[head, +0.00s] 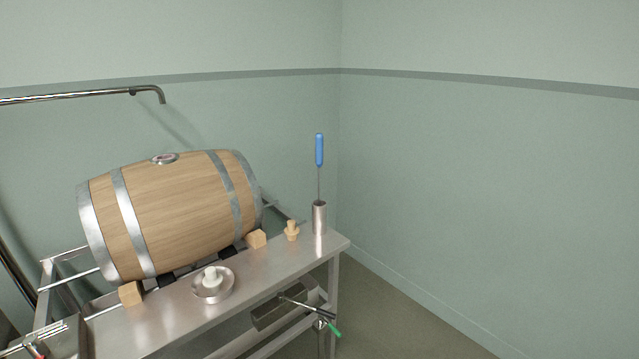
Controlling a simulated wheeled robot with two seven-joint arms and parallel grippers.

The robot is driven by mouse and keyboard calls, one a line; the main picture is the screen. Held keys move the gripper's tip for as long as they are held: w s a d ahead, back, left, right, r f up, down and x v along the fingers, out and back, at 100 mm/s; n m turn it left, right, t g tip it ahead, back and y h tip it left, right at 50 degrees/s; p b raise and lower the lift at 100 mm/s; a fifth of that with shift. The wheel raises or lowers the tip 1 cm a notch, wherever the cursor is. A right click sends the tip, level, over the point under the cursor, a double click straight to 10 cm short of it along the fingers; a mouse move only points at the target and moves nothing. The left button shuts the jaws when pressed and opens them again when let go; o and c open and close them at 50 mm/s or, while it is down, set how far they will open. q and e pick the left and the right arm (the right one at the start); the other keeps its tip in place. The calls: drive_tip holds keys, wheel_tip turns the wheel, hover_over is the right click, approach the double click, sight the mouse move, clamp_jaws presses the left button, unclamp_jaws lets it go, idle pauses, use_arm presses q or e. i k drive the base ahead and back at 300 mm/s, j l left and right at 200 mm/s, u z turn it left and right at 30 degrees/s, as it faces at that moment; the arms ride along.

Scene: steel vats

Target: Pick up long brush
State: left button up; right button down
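A long brush stands upright in a narrow steel cylinder (319,218) at the far right end of the steel table (180,316). Its blue handle (319,149) points up and a thin metal shaft runs down into the cylinder. The lower end of the brush is hidden inside the cylinder. Neither of my grippers shows in the head view.
A wooden barrel (178,215) lies on the table, with wooden blocks (257,239) beside it. A wooden bung (291,231) stands near the cylinder. A round steel dish (228,291) holds a white piece. A green-ended tool (334,331) sticks out below the tabletop. A pipe (80,95) crosses upper left.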

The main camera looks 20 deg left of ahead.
sight(318, 138)
drive_tip(key=i+u, duration=0.1)
drive_tip(key=u, duration=0.3)
drive_tip(key=i+l+u, duration=0.1)
drive_tip(key=u, duration=0.3)
drive_tip(key=i+u, duration=0.1)
drive_tip(key=u, duration=0.3)
drive_tip(key=l+u, duration=0.2)
drive_tip(key=u, duration=0.2)
drive_tip(key=i+l+u, duration=0.1)
drive_tip(key=u, duration=0.3)
